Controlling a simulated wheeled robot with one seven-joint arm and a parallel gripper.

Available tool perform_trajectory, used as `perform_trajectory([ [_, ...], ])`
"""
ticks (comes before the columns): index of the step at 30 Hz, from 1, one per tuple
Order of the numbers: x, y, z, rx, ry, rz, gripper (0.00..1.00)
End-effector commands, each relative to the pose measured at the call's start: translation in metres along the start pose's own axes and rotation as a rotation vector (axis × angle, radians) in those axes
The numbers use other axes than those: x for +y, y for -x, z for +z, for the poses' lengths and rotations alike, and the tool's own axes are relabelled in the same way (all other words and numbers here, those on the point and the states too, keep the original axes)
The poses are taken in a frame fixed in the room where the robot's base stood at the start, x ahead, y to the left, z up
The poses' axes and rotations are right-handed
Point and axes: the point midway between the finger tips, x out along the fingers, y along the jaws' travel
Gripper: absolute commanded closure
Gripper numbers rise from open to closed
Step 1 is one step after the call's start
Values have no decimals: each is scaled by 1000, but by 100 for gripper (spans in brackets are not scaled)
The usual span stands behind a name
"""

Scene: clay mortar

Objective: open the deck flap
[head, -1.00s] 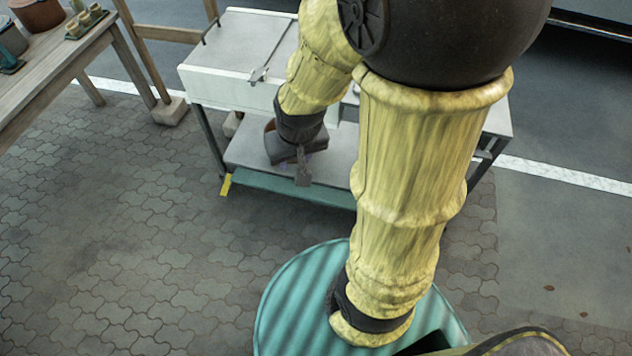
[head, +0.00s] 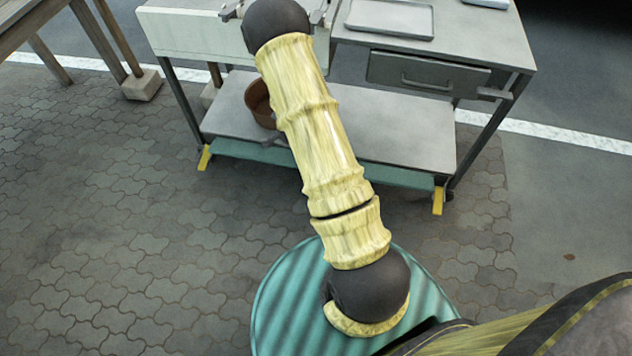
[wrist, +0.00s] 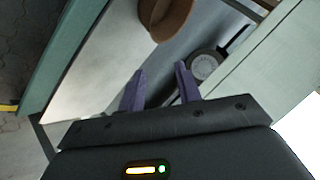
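The bench has a white-fronted section at its left, with a pale front panel (head: 190,38); I take its top as the deck flap, but that top is mostly out of frame or behind my arm in the head view. A pale panel also fills the right of the wrist view (wrist: 265,85). My gripper (wrist: 160,70) shows two purple fingers, apart, with nothing between them. It is under or beside the panel, above the lower shelf. In the head view my arm hides the gripper.
A brown pot (head: 259,102) stands on the lower shelf (head: 400,130), also in the wrist view (wrist: 168,18). A round grey-centred disc (wrist: 204,66) lies beyond the fingertips. A closed drawer (head: 425,78) and a tray (head: 390,18) are at the right.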

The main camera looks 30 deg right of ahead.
Motion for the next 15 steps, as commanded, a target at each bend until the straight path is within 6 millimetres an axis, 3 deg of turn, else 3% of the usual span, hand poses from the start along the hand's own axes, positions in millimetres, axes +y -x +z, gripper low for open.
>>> perform_trajectory([
  [1, 25, -30, 15, 26, -38, -11, 66],
  [3, 46, -56, 24, 65, -95, -39, 66],
  [9, 109, -121, 53, 164, -248, -136, 66],
  [15, 178, -173, 88, 236, -383, -257, 66],
])
